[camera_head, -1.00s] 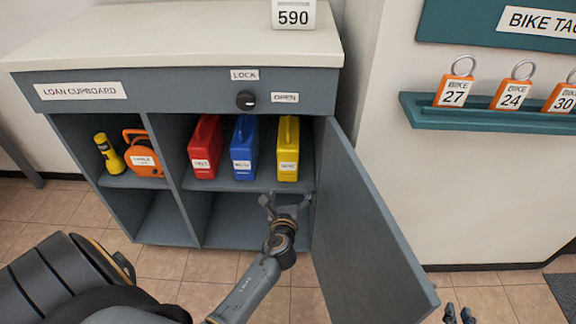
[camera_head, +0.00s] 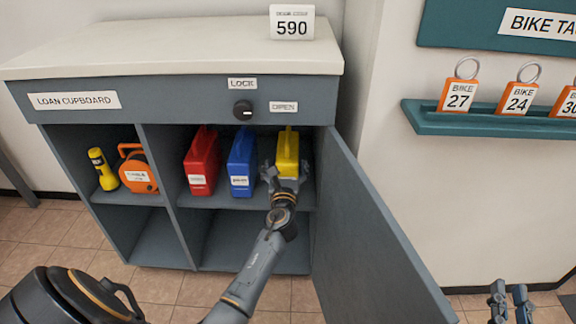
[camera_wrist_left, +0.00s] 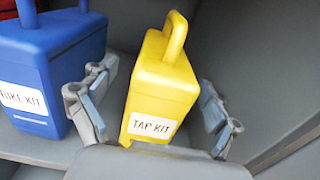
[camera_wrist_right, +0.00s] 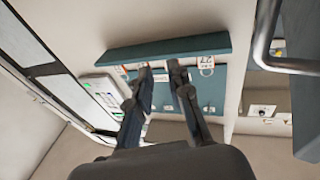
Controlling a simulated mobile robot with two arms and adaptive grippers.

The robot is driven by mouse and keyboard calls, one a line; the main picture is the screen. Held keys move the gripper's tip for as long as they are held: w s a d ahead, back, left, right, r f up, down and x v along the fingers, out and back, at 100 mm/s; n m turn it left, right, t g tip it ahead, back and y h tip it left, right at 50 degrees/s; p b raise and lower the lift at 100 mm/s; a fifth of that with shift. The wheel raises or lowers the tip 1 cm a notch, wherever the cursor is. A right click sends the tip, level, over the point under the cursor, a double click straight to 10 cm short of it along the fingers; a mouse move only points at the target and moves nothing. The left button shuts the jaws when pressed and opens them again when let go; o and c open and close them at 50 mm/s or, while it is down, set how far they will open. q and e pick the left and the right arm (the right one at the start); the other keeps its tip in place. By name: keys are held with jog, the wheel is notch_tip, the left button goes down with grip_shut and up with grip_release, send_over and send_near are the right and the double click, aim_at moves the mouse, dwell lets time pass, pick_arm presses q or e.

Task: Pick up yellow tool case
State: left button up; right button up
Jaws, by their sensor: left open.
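The yellow tool case (camera_head: 287,150) stands upright on the cupboard's upper shelf, at the right end. In the left wrist view the yellow case (camera_wrist_left: 162,85) shows a "TAP KIT" label and a handle on top. My left gripper (camera_head: 285,172) is open in front of the case's lower part. In the left wrist view its fingers (camera_wrist_left: 152,112) are on either side of the case, with a visible gap at the right; contact at the left is unclear. My right gripper (camera_head: 510,290) is empty, far to the right, its fingers fairly close together.
A blue case (camera_head: 242,162) stands just left of the yellow one, then a red case (camera_head: 202,163). An orange reel (camera_head: 137,170) and a yellow torch (camera_head: 102,168) are in the left compartment. The open cupboard door (camera_head: 370,240) bounds the right side.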

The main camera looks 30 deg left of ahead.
pick_arm(q)
jog(key=b+x, duration=0.1)
jog(key=x, duration=0.3)
jog(key=shift+w+d+r, duration=0.1)
jog(key=shift+w+r, duration=0.05)
jog(key=shift+w, duration=0.25)
pick_arm(e)
notch_tip(320, 180, up, 6)
jog(key=s+t+y, duration=0.1)
jog(key=s+t, duration=0.1)
jog(key=t, duration=0.2)
jog(key=shift+a+r, duration=0.2)
jog(key=shift+r, duration=0.05)
pick_arm(q)
jog(key=c, duration=1.7)
jog(key=shift+r, duration=0.25)
jog(key=shift+c, duration=0.6)
pick_arm(e)
jog(key=shift+w+f, duration=0.1)
jog(key=shift+f, duration=0.05)
